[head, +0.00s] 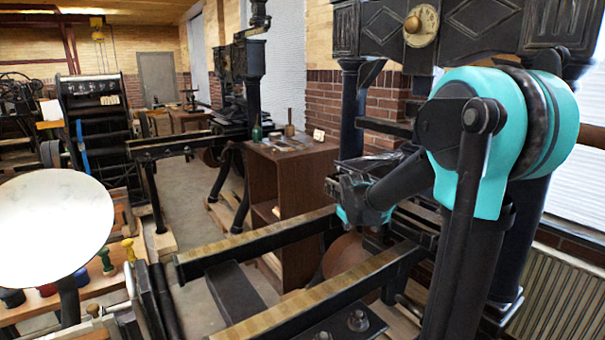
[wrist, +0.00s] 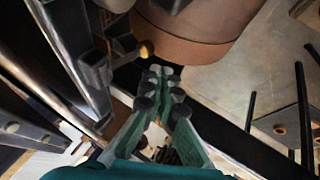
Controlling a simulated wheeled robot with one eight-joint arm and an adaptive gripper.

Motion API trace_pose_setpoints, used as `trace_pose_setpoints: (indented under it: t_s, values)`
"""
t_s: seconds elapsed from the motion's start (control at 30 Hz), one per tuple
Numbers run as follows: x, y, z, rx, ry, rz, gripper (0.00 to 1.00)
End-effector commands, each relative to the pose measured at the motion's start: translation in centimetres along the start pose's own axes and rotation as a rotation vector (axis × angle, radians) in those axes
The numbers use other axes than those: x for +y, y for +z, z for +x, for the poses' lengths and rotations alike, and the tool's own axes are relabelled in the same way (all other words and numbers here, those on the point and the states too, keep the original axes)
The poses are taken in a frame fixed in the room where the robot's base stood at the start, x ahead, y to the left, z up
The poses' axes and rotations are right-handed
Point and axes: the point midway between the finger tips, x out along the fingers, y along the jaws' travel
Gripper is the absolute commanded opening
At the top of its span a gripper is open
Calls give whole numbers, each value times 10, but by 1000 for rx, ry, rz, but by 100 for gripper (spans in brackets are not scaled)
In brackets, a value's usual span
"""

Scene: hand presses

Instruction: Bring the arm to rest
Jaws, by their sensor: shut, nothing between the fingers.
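My gripper (wrist: 160,85) shows in the wrist view, its two green fingers with dark pads meeting at the tips. It is shut and nothing shows between the fingers. The fingers point toward a brown drum (wrist: 190,45) and a small brass-coloured knob (wrist: 146,49) beyond the tips; I cannot tell the gap. In the head view my teal and black arm fills the right side, bent, with its wrist end low among the bars of a black hand press (head: 450,30). The fingertips cannot be made out there.
Two rails (head: 310,302) of the press stretch toward the front left. A brown wooden cabinet (head: 290,190) stands behind them, with bottles on top. A white round disc (head: 52,226) is at the left, above a bench with coloured knobs. Open floor (head: 196,175) lies between.

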Motion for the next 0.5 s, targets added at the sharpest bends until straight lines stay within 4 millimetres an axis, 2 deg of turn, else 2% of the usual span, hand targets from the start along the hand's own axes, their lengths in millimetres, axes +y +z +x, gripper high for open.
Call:
trace_pose_setpoints:
  t_s: [0.33, 0.5]
  values:
    - [-8, 16, 0, 5, 194, -105, 0]
    - [-12, 18, -20, 12, 229, -123, 0]
